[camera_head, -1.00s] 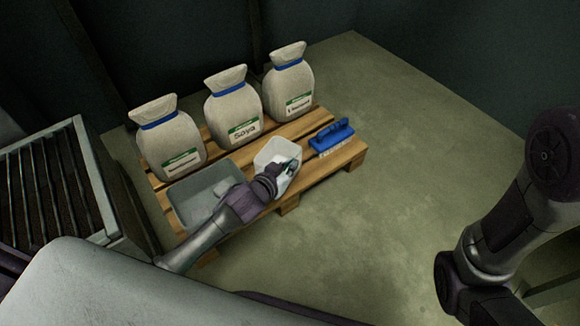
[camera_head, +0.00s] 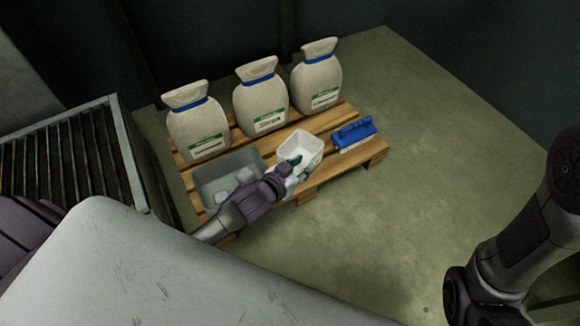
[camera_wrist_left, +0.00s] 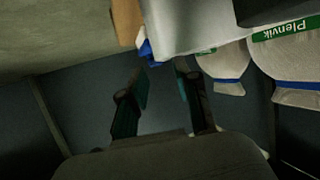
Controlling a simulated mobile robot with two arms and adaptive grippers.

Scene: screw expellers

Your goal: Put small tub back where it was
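The small white tub (camera_head: 299,143) sits on the wooden pallet, between a larger grey tub (camera_head: 222,168) and a blue brush (camera_head: 353,134). My left gripper (camera_head: 293,163) is at the tub's near side, and its fingertips overlap the tub's near wall in the head view. In the left wrist view the two fingers (camera_wrist_left: 160,88) stand apart with nothing seen between them. A pale wall, likely the tub's (camera_wrist_left: 190,22), shows above them. Whether a finger touches the tub cannot be told. My right arm is at the right edge; its gripper is out of view.
Three tied sacks (camera_head: 262,98) stand along the back of the pallet (camera_head: 375,153). The grey tub holds pale lumps. A slatted metal machine (camera_head: 65,155) stands at the left. The floor (camera_head: 420,170) right of the pallet is clear.

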